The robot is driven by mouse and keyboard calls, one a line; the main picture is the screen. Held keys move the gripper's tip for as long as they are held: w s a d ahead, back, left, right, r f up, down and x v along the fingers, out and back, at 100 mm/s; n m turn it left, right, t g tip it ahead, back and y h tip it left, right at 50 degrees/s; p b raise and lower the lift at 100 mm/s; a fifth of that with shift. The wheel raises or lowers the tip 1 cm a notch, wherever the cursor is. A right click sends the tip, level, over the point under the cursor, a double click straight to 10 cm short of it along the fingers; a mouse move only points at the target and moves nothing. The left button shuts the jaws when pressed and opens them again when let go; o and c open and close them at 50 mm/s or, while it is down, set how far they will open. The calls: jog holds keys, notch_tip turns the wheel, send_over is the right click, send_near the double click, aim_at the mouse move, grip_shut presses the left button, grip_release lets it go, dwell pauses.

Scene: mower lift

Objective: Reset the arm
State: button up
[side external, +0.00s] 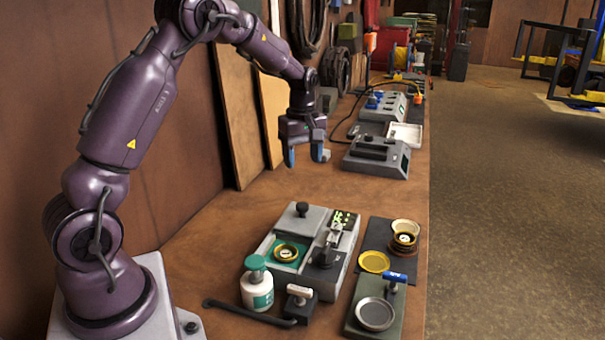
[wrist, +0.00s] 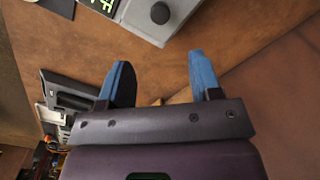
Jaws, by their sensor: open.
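My gripper (side external: 306,155) hangs above the wooden bench with its blue fingers apart and nothing between them. In the wrist view my gripper (wrist: 162,80) also shows open and empty, with bare bench wood beyond the fingers. My arm is raised and bent, and it reaches over the bench toward the back. The gripper is apart from every device. It is beyond the grey machine (side external: 342,220) and left of the dark grey box (side external: 376,158) in the side view.
A white bottle with a green cap (side external: 257,290), a small black block with a pale handle (side external: 300,302) and a black bar (side external: 248,313) are near my base. A green plate (side external: 357,320) and yellow rings (side external: 374,262) lie at right. Boards (side external: 235,120) lean against the wall. The bench's middle is clear.

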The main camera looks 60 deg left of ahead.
jog(key=shift+r, duration=0.35)
jog(key=s+d+r+m+t, duration=0.2)
jog(key=s+d+r+m, duration=0.4)
jog(key=s+d+m, duration=0.3)
jog(key=s+d+r+m+t, duration=0.3)
jog(key=s+d+r+m, duration=0.3)
jog(key=s+d+m, duration=0.3)
jog(key=s+d, duration=0.3)
jog(key=shift+d+r+t, duration=0.15)
jog(key=shift+r+t, duration=0.15)
